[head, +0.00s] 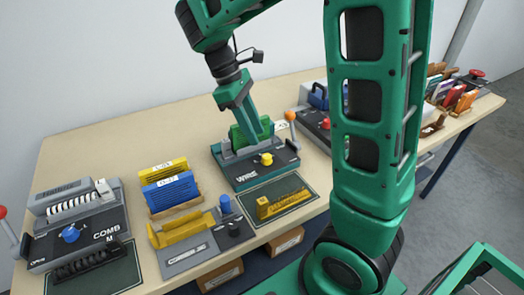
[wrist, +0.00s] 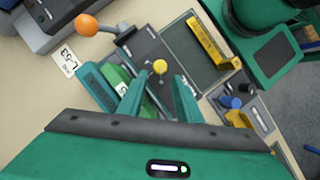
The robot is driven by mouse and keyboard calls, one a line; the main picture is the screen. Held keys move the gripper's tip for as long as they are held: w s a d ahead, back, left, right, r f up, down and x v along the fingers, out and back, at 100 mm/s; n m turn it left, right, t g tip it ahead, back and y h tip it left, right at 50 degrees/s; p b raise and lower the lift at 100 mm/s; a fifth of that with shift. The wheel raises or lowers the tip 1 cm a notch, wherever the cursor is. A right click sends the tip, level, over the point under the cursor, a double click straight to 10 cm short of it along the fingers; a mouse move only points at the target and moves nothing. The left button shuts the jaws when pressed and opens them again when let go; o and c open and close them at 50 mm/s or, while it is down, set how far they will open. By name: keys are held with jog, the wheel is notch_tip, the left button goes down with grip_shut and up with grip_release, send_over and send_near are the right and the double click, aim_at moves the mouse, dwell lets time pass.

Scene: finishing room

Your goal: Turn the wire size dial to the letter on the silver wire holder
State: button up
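The wire machine (head: 233,175), a dark block marked WIRE, stands mid-table. Its yellow knob (head: 267,159), seemingly the size dial, also shows in the wrist view (wrist: 160,67), beyond and between my fingertips. My gripper (wrist: 158,95) is open with nothing between its fingers. In the head view it points down over the back of the machine, by a green part (head: 242,137). Any letters around the knob are too small to read. I cannot pick out a silver wire holder or its letter for certain.
An orange-tipped lever (wrist: 86,25) stands beside the machine. A yellow toothed piece (head: 283,204) lies on a dark mat in front. A machine marked COMB (head: 80,240) is at left, with yellow and blue blocks (head: 170,193) between. More machines and tools stand at right behind my arm.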

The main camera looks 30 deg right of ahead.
aim_at(266, 156)
jog(key=x, duration=0.7)
jog(key=shift+s+f, duration=0.15)
jog(key=shift+f, duration=0.25)
jog(key=c, duration=0.7)
